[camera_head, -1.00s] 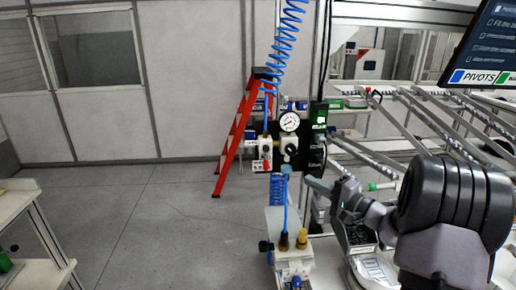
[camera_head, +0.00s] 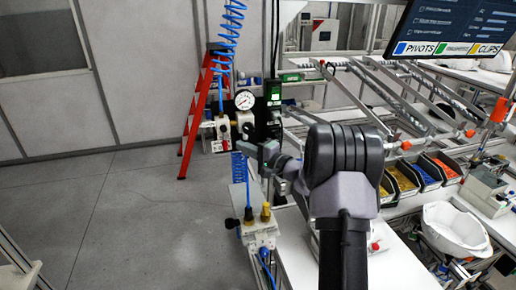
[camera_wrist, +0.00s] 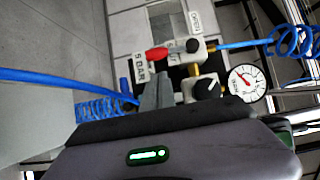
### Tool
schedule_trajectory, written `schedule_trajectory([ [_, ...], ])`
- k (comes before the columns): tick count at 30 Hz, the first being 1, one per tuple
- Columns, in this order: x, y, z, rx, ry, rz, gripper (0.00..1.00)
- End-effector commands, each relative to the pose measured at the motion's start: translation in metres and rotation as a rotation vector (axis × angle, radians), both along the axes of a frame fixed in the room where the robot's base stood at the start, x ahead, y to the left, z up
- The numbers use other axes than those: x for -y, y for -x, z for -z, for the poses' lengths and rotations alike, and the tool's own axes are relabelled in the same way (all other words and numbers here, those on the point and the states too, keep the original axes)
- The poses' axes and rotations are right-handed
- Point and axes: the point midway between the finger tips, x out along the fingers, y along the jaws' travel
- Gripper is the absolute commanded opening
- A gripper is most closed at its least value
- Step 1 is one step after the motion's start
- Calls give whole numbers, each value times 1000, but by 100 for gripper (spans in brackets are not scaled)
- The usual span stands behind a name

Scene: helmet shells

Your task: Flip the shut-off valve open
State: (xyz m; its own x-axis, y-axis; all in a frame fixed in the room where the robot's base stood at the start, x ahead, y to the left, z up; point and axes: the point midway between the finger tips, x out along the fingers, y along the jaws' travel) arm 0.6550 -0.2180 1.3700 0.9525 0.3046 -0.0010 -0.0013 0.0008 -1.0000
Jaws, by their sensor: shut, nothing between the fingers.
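The shut-off valve (camera_wrist: 188,48) is a pale block with a red lever (camera_wrist: 157,53), beside "OPEN" and "5 BAR" labels in the wrist view. In the head view my gripper (camera_head: 266,152) is right of and slightly below the valve.
A round gauge (camera_head: 245,100) and a black knob (camera_wrist: 207,88) are beside the valve. Blue coiled hose (camera_head: 228,35) hangs above; more hose runs below. A small bench unit with brass fittings (camera_head: 265,212) stands under the panel. A red ladder (camera_head: 196,115) stands behind. Floor at left is clear.

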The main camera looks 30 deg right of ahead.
Motion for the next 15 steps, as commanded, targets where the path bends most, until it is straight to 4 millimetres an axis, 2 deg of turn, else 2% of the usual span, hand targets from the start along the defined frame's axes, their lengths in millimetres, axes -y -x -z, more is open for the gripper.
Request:
schedule_trajectory([
  [3,-13,-6,-1,0,-1,-1,0],
  [6,-17,-8,0,0,-1,0,0],
  [15,-19,-9,0,0,0,1,0],
])
